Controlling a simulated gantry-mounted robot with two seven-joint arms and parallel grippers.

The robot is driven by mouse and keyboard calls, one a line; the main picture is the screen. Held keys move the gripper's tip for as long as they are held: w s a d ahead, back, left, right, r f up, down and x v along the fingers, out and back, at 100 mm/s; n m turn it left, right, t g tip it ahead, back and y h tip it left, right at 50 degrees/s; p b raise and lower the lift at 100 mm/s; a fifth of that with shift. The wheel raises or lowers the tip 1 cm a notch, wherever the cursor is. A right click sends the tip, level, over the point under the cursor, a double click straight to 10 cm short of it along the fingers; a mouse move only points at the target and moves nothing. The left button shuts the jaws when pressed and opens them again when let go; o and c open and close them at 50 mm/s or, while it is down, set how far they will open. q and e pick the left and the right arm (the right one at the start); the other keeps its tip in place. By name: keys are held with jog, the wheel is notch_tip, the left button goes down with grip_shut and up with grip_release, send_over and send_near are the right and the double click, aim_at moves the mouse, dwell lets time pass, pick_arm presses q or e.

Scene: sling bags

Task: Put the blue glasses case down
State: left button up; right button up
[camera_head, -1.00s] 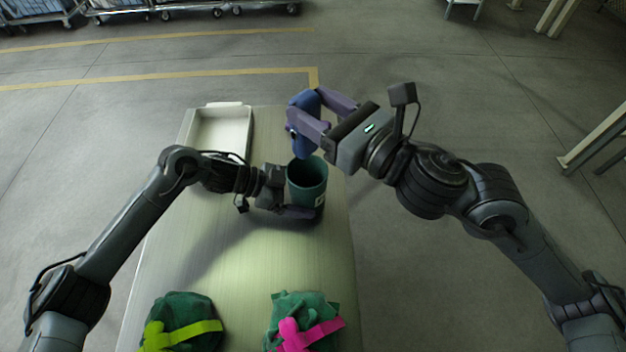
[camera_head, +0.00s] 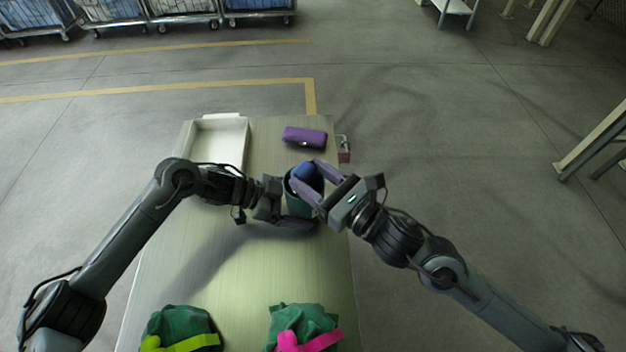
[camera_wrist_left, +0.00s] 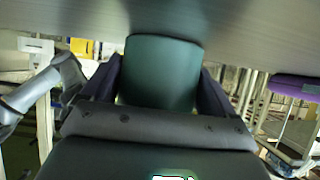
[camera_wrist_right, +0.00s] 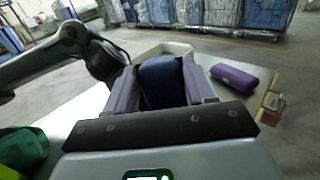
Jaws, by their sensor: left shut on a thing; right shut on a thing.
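The blue glasses case (camera_head: 308,173) is held between the fingers of my right gripper (camera_head: 314,188), which is shut on it. In the head view its lower part is hidden by the dark green cup's rim and my fingers, so the case is at or in the cup's mouth. It also shows in the right wrist view (camera_wrist_right: 162,82). The dark green cup (camera_head: 298,206) stands over the table, and my left gripper (camera_head: 287,206) is shut around it. The cup fills the gap between the left fingers in the left wrist view (camera_wrist_left: 162,72).
A purple case (camera_head: 305,138) lies on the table's far part, near a small red padlock-like item (camera_head: 344,152) at the right edge. A white tray (camera_head: 219,122) is at far left. Two green bags, one with a lime strap (camera_head: 180,325), one pink-strapped (camera_head: 303,322), lie in front.

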aim_at(313, 188)
jog(key=shift+f, duration=0.6)
jog(key=shift+f, duration=0.8)
jog(key=o, duration=1)
jog(key=shift+f, duration=0.15)
jog(key=shift+o, duration=1.4)
jog(key=shift+f, duration=0.15)
pick_arm(q)
jog(key=shift+w+r, duration=0.1)
pick_arm(e)
jog(key=shift+s+a+r, duration=0.1)
jog(key=shift+r, duration=0.5)
jog(key=v, duration=1.2)
jog(key=shift+r, duration=0.45)
